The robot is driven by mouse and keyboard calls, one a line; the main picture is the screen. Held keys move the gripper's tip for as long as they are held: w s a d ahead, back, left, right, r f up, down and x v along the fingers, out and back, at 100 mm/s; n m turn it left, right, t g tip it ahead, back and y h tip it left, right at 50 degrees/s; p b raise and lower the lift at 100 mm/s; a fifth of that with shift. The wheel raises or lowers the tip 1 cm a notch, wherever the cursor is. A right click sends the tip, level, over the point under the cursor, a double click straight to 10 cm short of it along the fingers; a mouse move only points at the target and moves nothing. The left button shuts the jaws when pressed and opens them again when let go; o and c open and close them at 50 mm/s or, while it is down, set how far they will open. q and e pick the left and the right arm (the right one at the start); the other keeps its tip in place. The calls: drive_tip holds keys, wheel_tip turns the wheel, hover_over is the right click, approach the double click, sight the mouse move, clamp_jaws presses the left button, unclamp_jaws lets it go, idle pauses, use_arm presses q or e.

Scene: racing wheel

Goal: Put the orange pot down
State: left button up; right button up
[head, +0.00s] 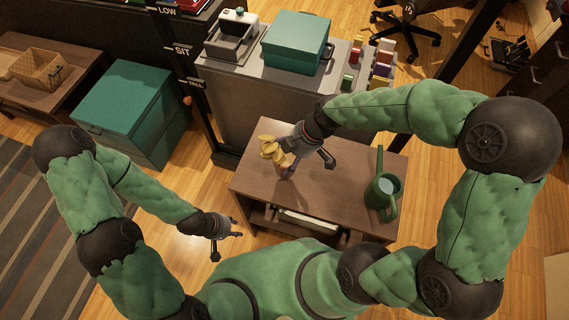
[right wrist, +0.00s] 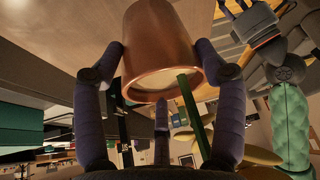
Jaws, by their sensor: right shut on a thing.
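The orange pot (right wrist: 158,48) is a smooth copper-orange pot between the fingers of my right gripper (right wrist: 160,75) in the right wrist view, with a green stem coming out of its opening. In the head view, its plant with yellow leaves (head: 273,150) shows over the wooden table, and the pot (head: 286,167) is partly hidden. My right gripper (head: 305,155) is shut on the pot. I cannot tell whether the pot's base touches the tabletop (head: 255,185). My left gripper (head: 228,236) is open and empty, left of the table's front edge.
A green watering can (head: 383,190) stands on the table's right side. The tabletop between it and the pot is clear. Behind is a grey cabinet (head: 235,95) with a teal box (head: 296,40) and small colored items. A larger teal cabinet (head: 125,110) stands left.

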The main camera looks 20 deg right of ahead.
sight(284, 163)
drive_tip(key=shift+w+a+f, duration=0.1)
drive_tip(key=shift+a+f, duration=0.15)
drive_tip(key=shift+f, duration=0.1)
drive_tip(key=f+b, duration=0.2)
drive_tip(key=f, duration=0.1)
drive_tip(key=shift+w+a+f, duration=0.1)
drive_tip(key=shift+a+f, duration=0.1)
drive_tip(key=shift+f, duration=0.1)
drive_tip(key=shift+r, duration=0.1)
drive_tip(key=o, duration=1.6)
drive_tip(key=p+v, duration=0.4)
drive_tip(key=v, duration=0.8)
